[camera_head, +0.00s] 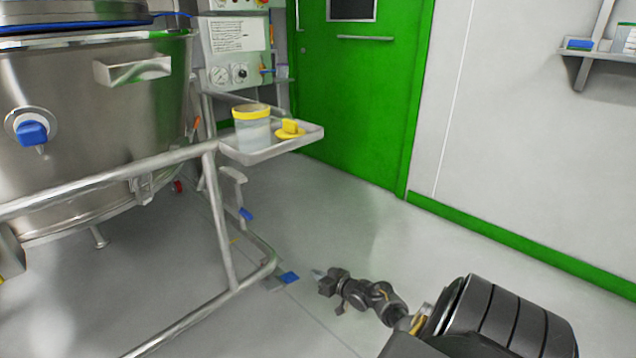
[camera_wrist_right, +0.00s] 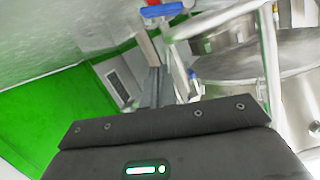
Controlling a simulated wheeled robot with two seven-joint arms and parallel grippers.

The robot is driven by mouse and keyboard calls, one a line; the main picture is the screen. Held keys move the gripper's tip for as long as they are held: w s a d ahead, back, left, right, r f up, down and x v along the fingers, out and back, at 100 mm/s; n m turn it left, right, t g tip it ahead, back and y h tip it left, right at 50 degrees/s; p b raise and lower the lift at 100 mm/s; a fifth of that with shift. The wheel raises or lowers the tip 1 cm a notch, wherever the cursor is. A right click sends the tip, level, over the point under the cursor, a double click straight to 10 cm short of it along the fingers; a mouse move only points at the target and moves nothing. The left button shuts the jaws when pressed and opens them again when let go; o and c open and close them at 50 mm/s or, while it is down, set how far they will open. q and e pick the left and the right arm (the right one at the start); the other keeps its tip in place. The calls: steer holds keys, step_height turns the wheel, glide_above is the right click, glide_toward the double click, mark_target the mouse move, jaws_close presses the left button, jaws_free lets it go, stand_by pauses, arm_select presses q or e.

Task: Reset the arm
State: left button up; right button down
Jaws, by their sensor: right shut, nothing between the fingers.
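My right arm comes in from the bottom right of the head view. Its gripper (camera_head: 322,280) is shut and empty, held out over open floor to the right of the steel frame's foot. In the right wrist view the shut fingers (camera_wrist_right: 155,86) point away from the dark wrist housing, with nothing between them. My left gripper is not in the head view.
A large steel vessel (camera_head: 90,100) and a tubular frame (camera_head: 222,215) fill the left. A small tray (camera_head: 262,154) holds a yellow-rimmed jar (camera_head: 251,130) and a yellow lid (camera_head: 290,129). A green door (camera_head: 360,90) and wall shelf (camera_head: 600,56) stand behind. The middle floor is clear.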

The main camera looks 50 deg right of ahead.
steer(key=shift+s, duration=0.3)
